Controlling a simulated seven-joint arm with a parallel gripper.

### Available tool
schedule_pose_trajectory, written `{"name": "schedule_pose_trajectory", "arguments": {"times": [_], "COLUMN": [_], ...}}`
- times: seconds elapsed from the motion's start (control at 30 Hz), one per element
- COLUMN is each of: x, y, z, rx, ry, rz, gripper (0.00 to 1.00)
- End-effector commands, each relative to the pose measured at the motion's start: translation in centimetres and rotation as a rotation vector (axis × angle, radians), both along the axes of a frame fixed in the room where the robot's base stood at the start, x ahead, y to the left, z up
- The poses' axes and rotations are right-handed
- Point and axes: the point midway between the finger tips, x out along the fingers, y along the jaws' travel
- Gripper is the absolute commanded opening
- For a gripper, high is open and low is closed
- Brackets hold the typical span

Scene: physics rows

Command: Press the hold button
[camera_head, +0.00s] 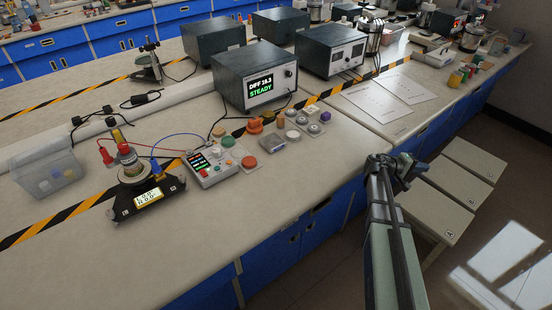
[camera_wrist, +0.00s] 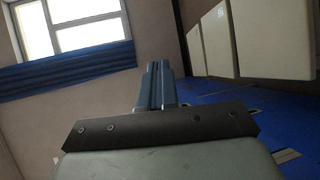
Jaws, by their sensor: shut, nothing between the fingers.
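A small grey control box (camera_head: 211,166) with a lit dark screen lies on the bench left of centre in the head view. Small coloured buttons or caps sit on and around it, including a green one (camera_head: 228,142) and a red one (camera_head: 249,162). The labels are too small to read, so I cannot tell which is the hold button. My gripper (camera_wrist: 159,72) is shut and empty in the wrist view, its two fingers side by side. It points toward the room, with no button before it. In the head view my arm rises right of the bench's front edge, well apart from the control box.
Pale stools (camera_head: 443,188) stand beside my arm. The bench front is mostly bare.

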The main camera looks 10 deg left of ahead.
Motion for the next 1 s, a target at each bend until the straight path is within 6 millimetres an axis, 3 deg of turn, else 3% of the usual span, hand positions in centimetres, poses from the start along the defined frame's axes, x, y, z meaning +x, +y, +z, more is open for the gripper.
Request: {"name": "schedule_pose_trajectory", "arguments": {"times": [0.13, 0.23, 0.6, 1.0], "x": [2.8, 4.3, 6.1, 5.2], "y": [1.0, 4.2, 17.5, 32.4], "z": [4.9, 7.1, 9.7, 12.0], "rx": [-0.076, -0.092, -0.021, 0.052], "ry": [-0.025, -0.011, 0.124, 0.300], "rz": [0.030, 0.060, 0.168, 0.324], "gripper": [0.00, 0.00, 0.00, 0.00]}}
